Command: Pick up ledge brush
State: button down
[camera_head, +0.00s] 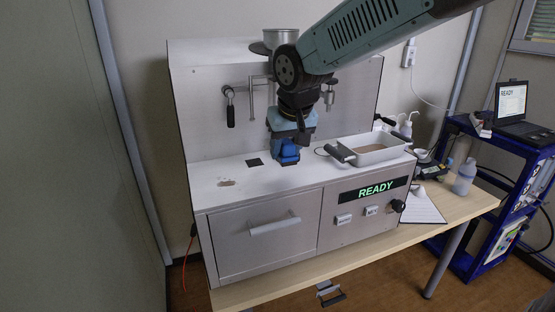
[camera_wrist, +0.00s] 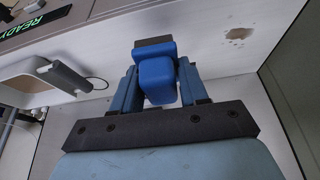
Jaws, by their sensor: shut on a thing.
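The ledge brush is the blue block-shaped piece (camera_wrist: 157,80) between my gripper's fingers in the wrist view, with a dark strip (camera_wrist: 152,42) at its far end. My gripper (camera_wrist: 155,88) is shut on it, with one blue finger on each side. In the head view the blue brush (camera_head: 287,153) is under my gripper (camera_head: 288,140), low over the white ledge (camera_head: 225,195) of the analyser. I cannot tell whether the brush touches the ledge. My gripper hides part of the brush.
A tray of soil (camera_head: 370,149) sits right of my gripper on the ledge. A black square (camera_head: 254,162) and a brown soil patch (camera_head: 227,183) lie to the left. A handle (camera_head: 230,108) hangs on the back panel. A blue cart (camera_head: 485,190) with a laptop stands at far right.

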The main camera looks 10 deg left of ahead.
jog(key=s+d+r, duration=0.6)
jog(key=s, duration=0.2)
jog(key=shift+s+d, duration=0.2)
jog(key=shift+d, duration=0.05)
jog(key=c, duration=1.1)
grip_release()
jog(key=shift+c, duration=0.2)
jog(key=c, duration=0.4)
jog(key=shift+o, duration=0.2)
jog(key=shift+f, duration=0.1)
